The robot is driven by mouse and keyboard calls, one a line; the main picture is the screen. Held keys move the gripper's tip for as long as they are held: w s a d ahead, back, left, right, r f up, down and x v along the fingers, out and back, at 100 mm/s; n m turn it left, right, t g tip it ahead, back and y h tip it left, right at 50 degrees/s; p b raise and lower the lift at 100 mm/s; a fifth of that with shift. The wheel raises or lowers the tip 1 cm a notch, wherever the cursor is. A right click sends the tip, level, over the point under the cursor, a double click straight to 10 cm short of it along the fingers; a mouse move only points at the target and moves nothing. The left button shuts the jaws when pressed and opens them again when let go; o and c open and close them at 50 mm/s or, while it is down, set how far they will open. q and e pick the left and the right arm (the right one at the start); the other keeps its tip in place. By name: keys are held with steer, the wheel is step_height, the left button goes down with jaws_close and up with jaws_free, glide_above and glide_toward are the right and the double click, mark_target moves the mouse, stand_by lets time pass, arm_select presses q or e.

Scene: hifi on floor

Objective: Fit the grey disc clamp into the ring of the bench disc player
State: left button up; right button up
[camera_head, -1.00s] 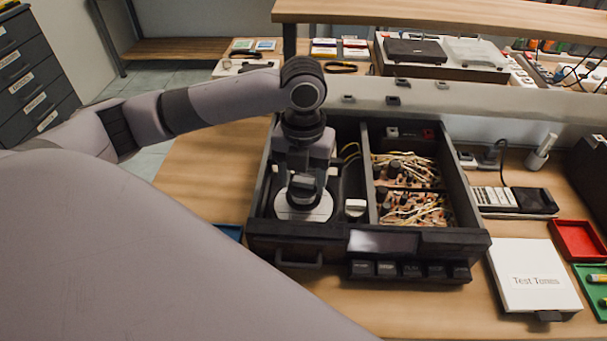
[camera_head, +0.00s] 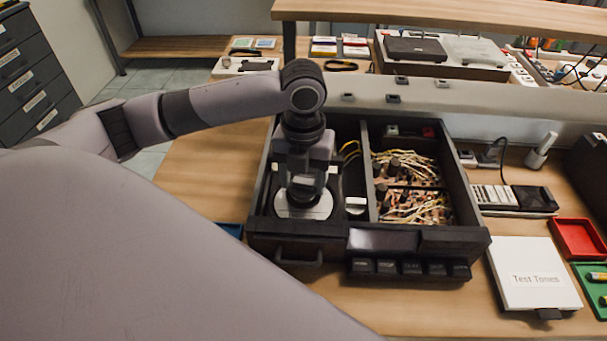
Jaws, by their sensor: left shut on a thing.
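The bench disc player (camera_head: 418,240) is an open dark case on the wooden bench, with a row of buttons on its front. A light grey round disc (camera_head: 312,211) lies flat in its left compartment. My left gripper (camera_head: 304,197) points down over the middle of this disc and is shut. What it grips, likely the grey disc clamp, is mostly hidden behind the fingers, and so is the ring. I cannot tell whether the clamp touches the ring. A large grey arm link of mine fills the lower left. My right gripper is not in view.
The player's right compartments hold tangled wires (camera_head: 413,208). A multimeter-like dark device (camera_head: 533,199), a red tray (camera_head: 578,239) and a white "Test Tones" case (camera_head: 534,274) lie to the right. A shelf (camera_head: 440,17) crosses above the bench. Bare bench shows left of the player.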

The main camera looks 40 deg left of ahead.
arm_select(q)
steer(key=shift+f, duration=0.5)
stand_by(0.3)
steer(key=o, duration=1.1)
steer(key=shift+r, duration=3.6)
steer(key=shift+r, duration=0.1)
steer(key=shift+r, duration=3.4)
